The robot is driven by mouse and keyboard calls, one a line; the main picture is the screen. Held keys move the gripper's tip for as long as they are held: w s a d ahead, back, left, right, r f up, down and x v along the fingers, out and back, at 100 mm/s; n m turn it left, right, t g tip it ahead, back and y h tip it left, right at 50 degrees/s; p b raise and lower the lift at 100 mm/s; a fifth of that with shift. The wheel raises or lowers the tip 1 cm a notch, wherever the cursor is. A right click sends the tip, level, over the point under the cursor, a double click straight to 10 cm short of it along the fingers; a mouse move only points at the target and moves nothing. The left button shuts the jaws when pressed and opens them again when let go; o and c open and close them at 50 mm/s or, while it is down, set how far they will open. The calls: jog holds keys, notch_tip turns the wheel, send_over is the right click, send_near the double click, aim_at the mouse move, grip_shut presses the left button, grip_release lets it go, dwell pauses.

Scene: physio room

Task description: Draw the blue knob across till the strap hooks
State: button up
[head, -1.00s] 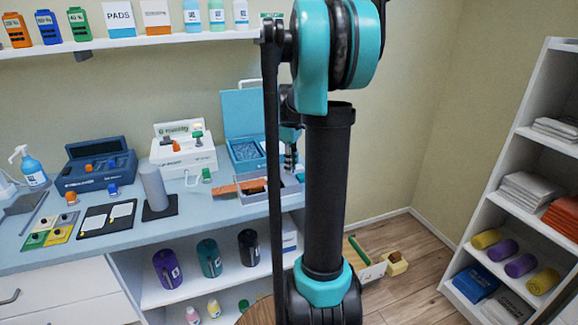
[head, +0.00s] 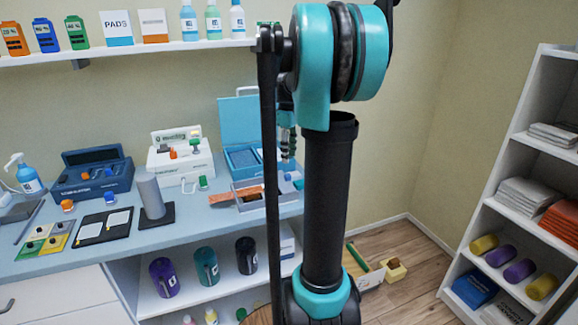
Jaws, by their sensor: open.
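A small blue knob-like piece (head: 110,197) stands on the bench behind the black mat. Other small blue pieces (head: 288,177) show in a grey tray (head: 240,187) at the bench's right, so I cannot tell for sure which is the task's knob. A flat orange-brown strip (head: 220,199) lies at the tray's left end; whether it is the strap is unclear. My gripper (head: 287,150) is above the tray, pointing down, open and apart from the pieces below. My arm hides part of it and the tray's middle.
A dark blue case (head: 92,177), a white box (head: 180,160) and an open light-blue box (head: 238,125) stand along the back of the bench. A grey cylinder (head: 151,195) stands on a black base in front. A shelf (head: 130,50) with bottles runs above.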

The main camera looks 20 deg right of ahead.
jog(key=shift+r, duration=2.15)
jog(key=shift+d, duration=0.1)
